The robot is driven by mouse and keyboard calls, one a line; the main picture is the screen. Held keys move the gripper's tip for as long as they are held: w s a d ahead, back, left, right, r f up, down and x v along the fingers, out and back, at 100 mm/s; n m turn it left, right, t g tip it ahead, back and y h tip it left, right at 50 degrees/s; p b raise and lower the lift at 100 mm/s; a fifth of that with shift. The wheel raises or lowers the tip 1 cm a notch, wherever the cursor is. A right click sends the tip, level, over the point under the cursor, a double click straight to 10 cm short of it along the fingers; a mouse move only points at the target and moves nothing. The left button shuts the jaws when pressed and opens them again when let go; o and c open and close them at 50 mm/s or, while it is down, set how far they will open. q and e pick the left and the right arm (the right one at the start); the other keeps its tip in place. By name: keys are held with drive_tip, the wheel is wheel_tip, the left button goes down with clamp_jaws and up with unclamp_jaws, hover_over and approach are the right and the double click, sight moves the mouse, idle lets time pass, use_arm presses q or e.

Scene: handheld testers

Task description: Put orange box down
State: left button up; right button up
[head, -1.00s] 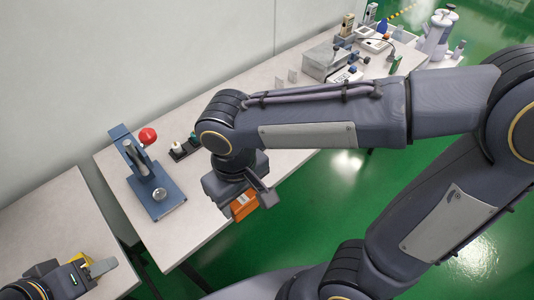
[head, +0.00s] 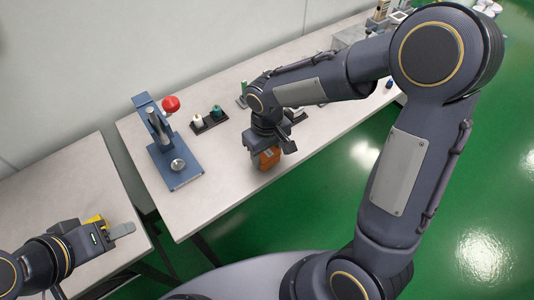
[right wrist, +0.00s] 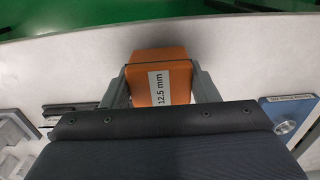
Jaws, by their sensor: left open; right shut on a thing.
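The orange box (head: 267,158) is in my right gripper (head: 272,150), over the front part of the long white table. In the right wrist view the orange box (right wrist: 157,68) sits between the two grey fingers of my right gripper (right wrist: 160,88), with a white label reading "12.5 mm". I cannot tell whether its underside touches the table. My left gripper (head: 110,233) is open at the lower left, over the separate table. A yellow thing (head: 97,221) shows beside it, partly hidden by the gripper.
A blue press with a red knob (head: 171,103) stands on the long table (head: 222,176), left of the box. A dark holder with small bottles (head: 209,119) is behind. More equipment (head: 348,36) stands at the far right. Bare tabletop lies between press and box.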

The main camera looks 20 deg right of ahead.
drive_tip(key=shift+f, duration=0.35)
drive_tip(key=shift+f, duration=0.15)
drive_tip(key=o, duration=1)
